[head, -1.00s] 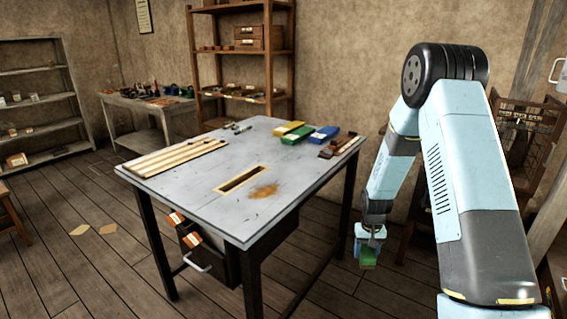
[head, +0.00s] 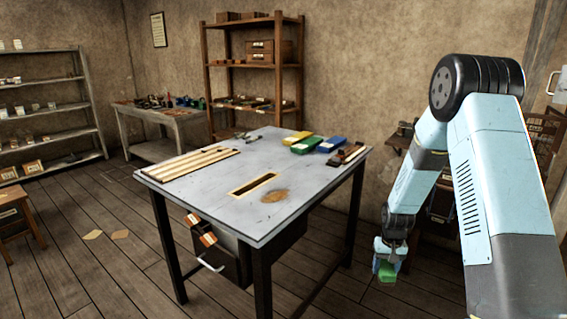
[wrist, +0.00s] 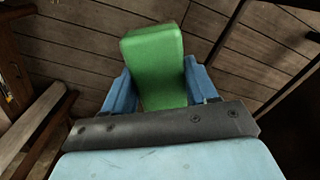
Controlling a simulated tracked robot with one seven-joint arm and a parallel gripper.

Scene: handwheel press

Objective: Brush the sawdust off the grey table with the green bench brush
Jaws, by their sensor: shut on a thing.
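The grey table (head: 222,205) stands in the middle of the head view. A brown patch of sawdust (head: 275,196) lies on its top, just right of a framed slot. My gripper (head: 390,250) hangs to the right of the table, lower than its top and apart from it. It is shut on the green bench brush (head: 387,271), which points down below the fingers. In the wrist view the green brush (wrist: 153,58) sits between the two blue fingers, with floorboards beyond it. Its bristles cannot be made out.
On the table are wooden strips (head: 190,164), a framed slot (head: 253,184), a yellow box (head: 297,138), a green box (head: 307,146), a blue box (head: 331,144) and tools (head: 347,154) at the right corner. Orange-ended clamps (head: 207,239) stick out at the front. Floor left of the table is mostly clear.

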